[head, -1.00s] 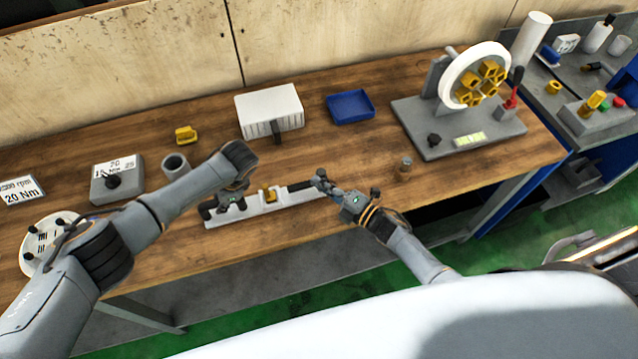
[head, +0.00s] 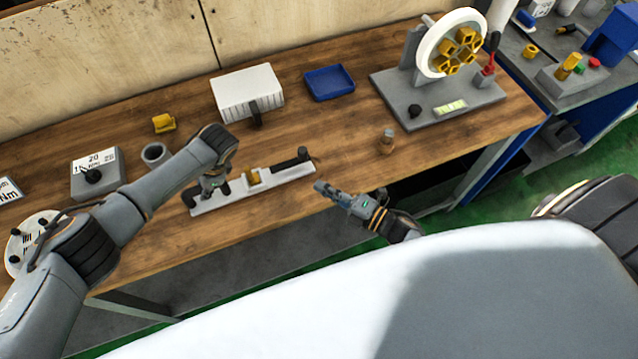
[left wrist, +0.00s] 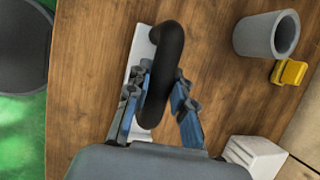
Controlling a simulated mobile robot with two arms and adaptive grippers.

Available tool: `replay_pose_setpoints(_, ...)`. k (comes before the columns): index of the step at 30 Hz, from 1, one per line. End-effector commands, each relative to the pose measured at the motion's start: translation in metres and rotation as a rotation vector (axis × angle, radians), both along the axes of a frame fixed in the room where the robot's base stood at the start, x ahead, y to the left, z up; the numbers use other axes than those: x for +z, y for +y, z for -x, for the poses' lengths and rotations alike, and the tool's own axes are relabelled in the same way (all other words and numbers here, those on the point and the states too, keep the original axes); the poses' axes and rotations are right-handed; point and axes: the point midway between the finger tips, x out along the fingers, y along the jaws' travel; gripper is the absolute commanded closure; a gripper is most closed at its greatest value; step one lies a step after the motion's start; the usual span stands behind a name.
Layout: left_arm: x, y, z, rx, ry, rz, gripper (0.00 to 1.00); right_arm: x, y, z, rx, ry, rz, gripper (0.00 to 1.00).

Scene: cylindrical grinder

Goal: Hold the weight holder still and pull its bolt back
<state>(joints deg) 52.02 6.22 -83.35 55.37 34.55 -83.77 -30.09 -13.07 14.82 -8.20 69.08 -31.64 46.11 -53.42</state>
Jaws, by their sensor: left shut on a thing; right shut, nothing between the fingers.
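The weight holder is a long white bar (head: 225,197) at the front edge of the wooden bench, with a yellow block (head: 253,178) on its middle. A black bolt (head: 288,162) with a knob lies along its right part. My left gripper (head: 213,187) is over the left part of the bar. In the left wrist view it is shut on the holder's black loop handle (left wrist: 163,75), which stands between its fingers (left wrist: 160,95). My right gripper (head: 322,188) is shut and empty, apart from the bar's right end, towards the bench's front edge.
Behind the bar stand a grey cup (head: 155,153), a yellow part (head: 164,123), a white box (head: 247,92) and a blue tray (head: 329,83). Bench around the bar is mostly clear.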

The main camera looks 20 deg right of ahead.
Motion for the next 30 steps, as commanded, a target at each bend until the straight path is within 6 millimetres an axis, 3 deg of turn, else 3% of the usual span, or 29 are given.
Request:
replay_pose_setpoints(7,0.000,-0.002,0.000,-0.005,0.000,0.004,1.00,0.000,0.000,0.000,0.000,-0.001,0.001,1.00)
replay_pose_setpoints(8,0.000,-0.002,0.000,-0.005,0.000,0.004,0.75,0.000,0.000,0.000,0.000,-0.001,0.001,1.00)
replay_pose_setpoints(12,0.000,-0.002,0.000,-0.004,-0.001,0.004,0.51,0.000,0.000,0.000,0.000,-0.001,0.001,1.00)
replay_pose_setpoints(23,0.004,-0.003,0.000,-0.002,-0.001,0.004,0.51,0.000,0.000,-0.001,0.000,0.000,0.000,1.00)
replay_pose_setpoints(30,0.039,-0.019,0.007,-0.005,-0.002,0.006,0.51,0.000,0.000,-0.001,0.000,0.000,0.000,1.00)
